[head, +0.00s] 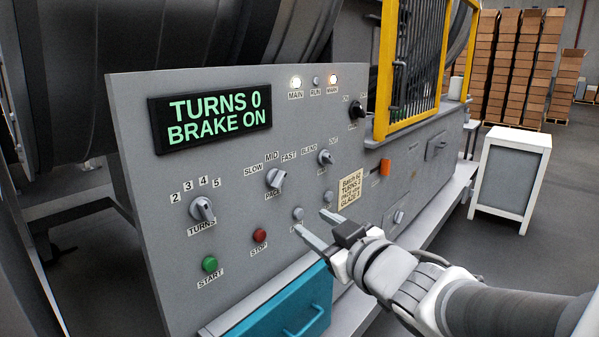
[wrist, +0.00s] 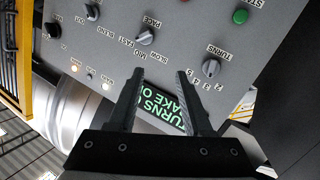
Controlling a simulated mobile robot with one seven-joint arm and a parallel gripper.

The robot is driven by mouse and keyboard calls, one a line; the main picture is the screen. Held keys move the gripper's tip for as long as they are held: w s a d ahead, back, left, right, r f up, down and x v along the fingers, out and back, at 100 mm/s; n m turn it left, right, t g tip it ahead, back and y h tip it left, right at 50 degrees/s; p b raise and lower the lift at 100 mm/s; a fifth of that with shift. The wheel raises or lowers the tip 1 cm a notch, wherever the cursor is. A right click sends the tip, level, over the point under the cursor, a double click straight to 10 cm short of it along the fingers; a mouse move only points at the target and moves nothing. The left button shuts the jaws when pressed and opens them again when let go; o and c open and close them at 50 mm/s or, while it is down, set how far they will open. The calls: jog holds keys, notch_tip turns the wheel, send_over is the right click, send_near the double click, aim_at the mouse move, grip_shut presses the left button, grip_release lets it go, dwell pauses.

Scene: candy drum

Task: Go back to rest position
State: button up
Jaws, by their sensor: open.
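My gripper (head: 316,226) is open in front of the lower right part of the grey control panel (head: 225,155). Nothing shows between its fingers (wrist: 160,88) in the wrist view, where the panel appears upside down. The display (head: 210,117) reads TURNS 0, BRAKE ON. Below it are the TURNS knob (head: 203,209), the PACE knob (head: 276,179), a green START button (head: 210,264) and a red STOP button (head: 260,236). A small grey button (head: 298,213) lies close to the fingertips in the picture. I cannot tell whether the fingers touch the panel.
A teal drawer (head: 290,305) with a handle is below the panel. A yellow guard frame (head: 415,70) stands at the panel's upper right. A white-framed grey cabinet (head: 510,175) is on the right, with stacked boxes (head: 520,65) behind. Floor between is clear.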

jog(key=s+d+r+m+g+h+p, duration=0.2)
jog(key=s+d+m+h+p, duration=0.2)
jog(key=d+m+h, duration=0.5)
jog(key=s+d+g+y+p, duration=0.1)
jog(key=s+g+p, duration=0.3)
jog(key=s, duration=1)
jog(key=d+f+g, duration=0.1)
jog(key=g, duration=0.1)
jog(key=shift+s+g, duration=0.2)
jog(key=shift+g, duration=0.2)
